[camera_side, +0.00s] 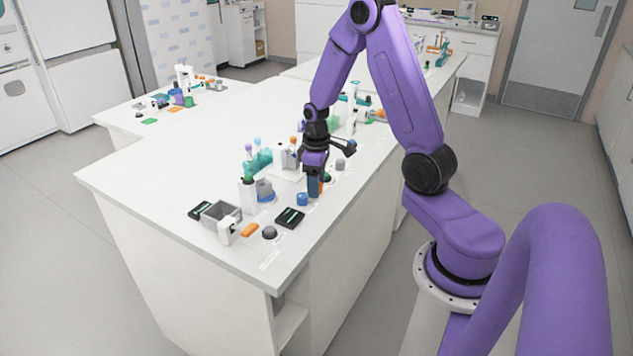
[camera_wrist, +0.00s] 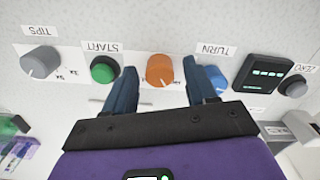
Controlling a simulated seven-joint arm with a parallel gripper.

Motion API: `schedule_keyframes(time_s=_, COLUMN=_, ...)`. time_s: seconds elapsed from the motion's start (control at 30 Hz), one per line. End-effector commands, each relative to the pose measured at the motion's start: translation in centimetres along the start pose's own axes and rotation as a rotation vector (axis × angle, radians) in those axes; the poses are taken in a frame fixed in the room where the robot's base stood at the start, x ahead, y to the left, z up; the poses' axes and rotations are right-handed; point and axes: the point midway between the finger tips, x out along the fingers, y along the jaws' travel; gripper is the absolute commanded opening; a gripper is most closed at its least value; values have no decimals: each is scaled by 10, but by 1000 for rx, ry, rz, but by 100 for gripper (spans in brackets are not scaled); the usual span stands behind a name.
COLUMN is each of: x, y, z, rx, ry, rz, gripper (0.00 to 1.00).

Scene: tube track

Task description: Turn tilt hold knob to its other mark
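An orange knob (camera_wrist: 160,70) stands in the row of controls in the wrist view. No readable name shows beside it, so I cannot tell if it is the tilt hold knob. Small dark marks lie on the panel near it. My gripper (camera_wrist: 159,73) is open, with one blue finger on each side of the orange knob and visible gaps to it. In the side view my gripper (camera_side: 314,187) points down over the controls near the bench edge and mostly hides this knob.
A green START button (camera_wrist: 104,69) and a grey TIPS knob (camera_wrist: 40,61) lie left. A blue TURN button (camera_wrist: 216,78), a dark display (camera_wrist: 264,72) and a grey ZERO knob (camera_wrist: 293,86) lie right. A tube rack (camera_side: 258,160) and a grey bin (camera_side: 221,214) stand on the bench.

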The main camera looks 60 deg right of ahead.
Motion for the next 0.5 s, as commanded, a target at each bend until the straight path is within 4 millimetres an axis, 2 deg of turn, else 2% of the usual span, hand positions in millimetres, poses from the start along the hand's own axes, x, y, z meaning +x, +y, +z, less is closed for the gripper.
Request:
schedule_keyframes(time_s=0.27, x=-10, y=0, z=-1, rx=1, ry=2, rz=1, gripper=56)
schedule_keyframes(time_s=0.5, x=-49, y=1, z=-1, rx=1, ry=6, rz=4, gripper=56)
